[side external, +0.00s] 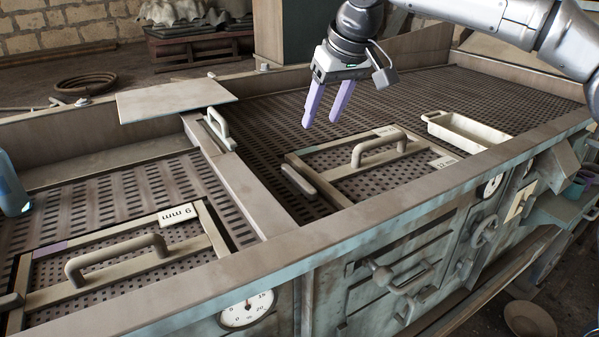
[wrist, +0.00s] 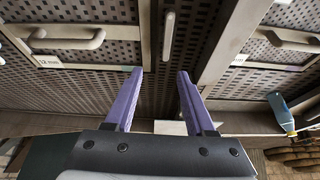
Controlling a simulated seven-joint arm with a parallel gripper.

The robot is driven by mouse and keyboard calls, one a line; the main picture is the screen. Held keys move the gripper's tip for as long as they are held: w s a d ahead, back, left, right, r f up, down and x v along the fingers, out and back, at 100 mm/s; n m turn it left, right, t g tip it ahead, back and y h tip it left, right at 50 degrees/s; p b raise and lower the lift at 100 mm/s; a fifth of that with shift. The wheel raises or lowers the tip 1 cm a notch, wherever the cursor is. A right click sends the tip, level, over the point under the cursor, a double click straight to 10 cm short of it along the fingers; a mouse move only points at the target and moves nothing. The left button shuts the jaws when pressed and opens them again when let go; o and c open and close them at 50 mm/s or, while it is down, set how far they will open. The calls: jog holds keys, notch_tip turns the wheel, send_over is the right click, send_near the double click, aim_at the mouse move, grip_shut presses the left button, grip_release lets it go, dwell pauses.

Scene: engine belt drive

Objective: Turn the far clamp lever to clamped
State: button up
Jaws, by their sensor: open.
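A short pale bar lever (side external: 298,180) lies flat beside the left edge of the 12 mm screen frame (side external: 337,194). It also shows in the wrist view (wrist: 169,35), between that frame and the divider. Another lever end (side external: 12,301) shows by the 9 mm frame at the lower left. The pictures do not label which is the far clamp lever, nor its clamped side. My gripper (side external: 327,106) has purple fingers, open and empty, above the deck behind the 12 mm frame. In the wrist view, the fingers (wrist: 160,85) stand apart with nothing between them.
The 12 mm frame has an arched handle (side external: 379,147); the 9 mm frame has another (side external: 115,258). A pale tray (side external: 466,133) lies right. A flat plate (side external: 176,100) rests on the back wall.

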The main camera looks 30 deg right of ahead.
aim_at(298, 177)
jog(key=shift+g, duration=0.3)
jog(key=x, duration=0.5)
jog(key=a+x, duration=0.1)
jog(key=x, duration=0.9)
jog(key=shift+a+f, duration=0.3)
jog(key=shift+f, duration=0.15)
jog(key=shift+c, duration=0.2)
grip_shut()
